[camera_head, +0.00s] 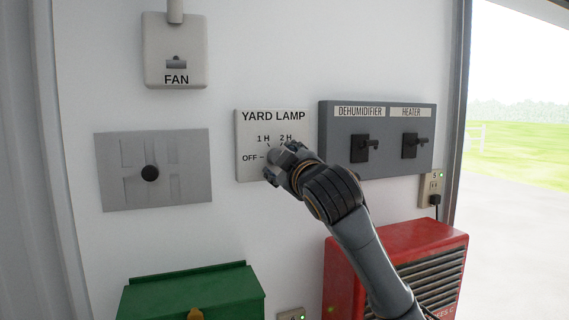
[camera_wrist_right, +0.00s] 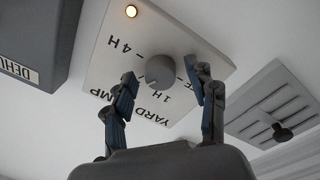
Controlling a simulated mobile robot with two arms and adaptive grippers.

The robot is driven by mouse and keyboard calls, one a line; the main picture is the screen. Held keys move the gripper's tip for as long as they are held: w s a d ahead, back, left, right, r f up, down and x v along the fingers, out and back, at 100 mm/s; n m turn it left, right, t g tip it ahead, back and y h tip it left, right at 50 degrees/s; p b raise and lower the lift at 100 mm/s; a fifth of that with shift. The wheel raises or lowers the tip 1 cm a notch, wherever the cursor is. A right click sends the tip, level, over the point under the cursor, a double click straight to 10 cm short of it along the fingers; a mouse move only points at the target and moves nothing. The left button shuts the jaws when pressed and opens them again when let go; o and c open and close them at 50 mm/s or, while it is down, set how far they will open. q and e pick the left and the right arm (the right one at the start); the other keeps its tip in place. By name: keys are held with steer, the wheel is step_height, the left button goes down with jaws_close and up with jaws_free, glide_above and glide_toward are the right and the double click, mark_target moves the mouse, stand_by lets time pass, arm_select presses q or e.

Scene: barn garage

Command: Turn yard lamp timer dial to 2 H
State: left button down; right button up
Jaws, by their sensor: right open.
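The yard lamp timer panel (camera_head: 245,133) is a pale plate on the wall with the marks OFF, 1 H and 2 H showing in the head view. My right gripper (camera_head: 284,160) is in front of its lower middle and hides the dial there. In the right wrist view the round grey dial (camera_wrist_right: 160,71) shows on the panel (camera_wrist_right: 195,42), with 4 H and 1 H marks around it. My right gripper (camera_wrist_right: 166,76) is open, its fingers on either side of the dial; I cannot tell whether they touch it. The dial's pointer direction is unclear. My left gripper is not in view.
A dehumidifier and heater switch box (camera_head: 336,160) is close on the right. A fan switch (camera_head: 175,45) and a grey plate with a black knob (camera_head: 150,173) are left. A green box (camera_head: 190,290) and red heater (camera_head: 400,240) stand below. An orange light (camera_wrist_right: 131,11) glows on the panel.

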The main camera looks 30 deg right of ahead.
steer(key=v, duration=1.2)
steer(key=shift+w, duration=0.1)
